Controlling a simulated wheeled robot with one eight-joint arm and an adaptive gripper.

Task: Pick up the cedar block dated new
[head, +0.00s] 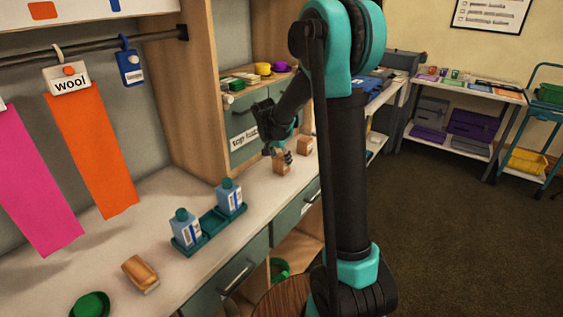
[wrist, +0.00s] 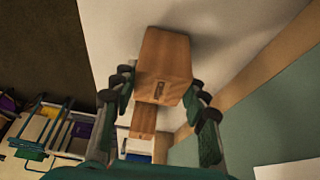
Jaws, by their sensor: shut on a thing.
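A brown wooden block (head: 280,163) is between the fingers of my gripper (head: 279,155), at the far part of the white counter. In the wrist view the same block (wrist: 165,65) sits between the fingertips of my gripper (wrist: 163,98), which is shut on it. A small dark mark shows on its face, too small to read. A second wooden block (head: 305,146) stands just beyond, and a wooden block also shows behind the held one in the wrist view (wrist: 143,121). A third block (head: 140,273) lies at the near end of the counter. No date is readable on any block.
Two blue bottles stand at a teal tray (head: 209,229) mid-counter. A green round object (head: 90,305) is at the near edge. Pink and orange cloths (head: 92,150) hang from a rail at left. A labelled teal drawer front (head: 245,135) stands behind my gripper.

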